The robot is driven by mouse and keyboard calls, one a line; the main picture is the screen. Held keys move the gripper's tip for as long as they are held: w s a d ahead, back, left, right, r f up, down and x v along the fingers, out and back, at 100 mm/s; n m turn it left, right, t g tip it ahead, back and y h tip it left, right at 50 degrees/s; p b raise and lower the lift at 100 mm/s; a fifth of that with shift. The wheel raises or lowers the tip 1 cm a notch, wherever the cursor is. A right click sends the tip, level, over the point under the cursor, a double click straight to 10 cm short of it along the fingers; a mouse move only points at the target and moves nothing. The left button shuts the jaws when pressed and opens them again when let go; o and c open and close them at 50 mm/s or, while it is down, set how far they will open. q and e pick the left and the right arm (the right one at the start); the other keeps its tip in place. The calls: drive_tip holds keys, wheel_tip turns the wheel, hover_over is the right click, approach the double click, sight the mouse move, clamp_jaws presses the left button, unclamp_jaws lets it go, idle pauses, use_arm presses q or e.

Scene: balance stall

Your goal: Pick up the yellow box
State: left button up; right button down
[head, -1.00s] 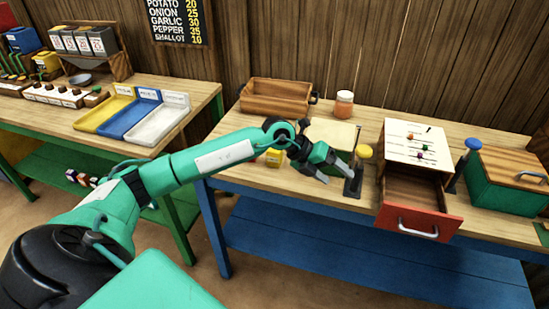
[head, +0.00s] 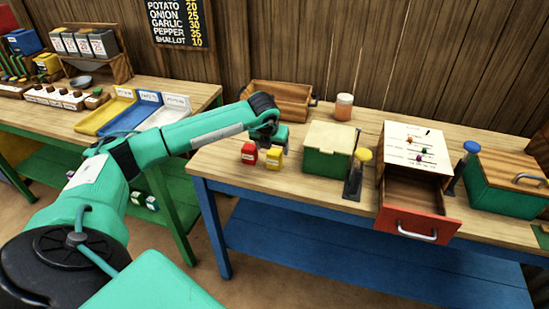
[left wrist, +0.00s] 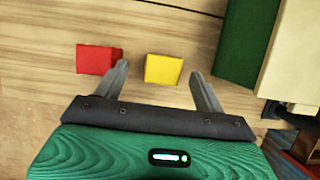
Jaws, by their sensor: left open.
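The yellow box (head: 274,158) stands on the right-hand table, just right of a red box (head: 249,153). In the left wrist view the yellow box (left wrist: 163,69) lies ahead, between the lines of the two fingers, and the red box (left wrist: 97,59) is beside the left finger. My left gripper (left wrist: 163,82) is open and empty, its fingers apart. In the head view my left gripper (head: 280,146) is over the boxes, with its fingers partly hidden. I cannot tell its exact height above the table. My right gripper is not in view.
A green box with a pale lid (head: 326,165) stands close to the right. A yellow-knobbed lever (head: 357,172) and a cabinet with an open red drawer (head: 417,215) are farther right. A wooden crate (head: 290,98) and a jar (head: 344,106) stand behind.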

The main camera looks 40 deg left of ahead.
sight(274, 152)
use_arm(q)
drive_tip(key=shift+w+f, duration=0.15)
drive_tip(key=shift+f, duration=0.35)
drive_tip(key=p+x, duration=0.1)
drive_tip(key=x, duration=0.2)
drive_tip(key=shift+d+f+p, duration=0.15)
drive_tip(key=shift+f+p, duration=0.2)
drive_tip(key=shift+p, duration=0.05)
drive_tip(key=shift+w+f, duration=0.25)
drive_tip(key=shift+f, duration=0.3)
drive_tip(key=c, duration=1.1)
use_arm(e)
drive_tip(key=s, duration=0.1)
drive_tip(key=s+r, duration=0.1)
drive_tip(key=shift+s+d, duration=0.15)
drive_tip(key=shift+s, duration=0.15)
use_arm(q)
drive_tip(key=shift+r, duration=0.15)
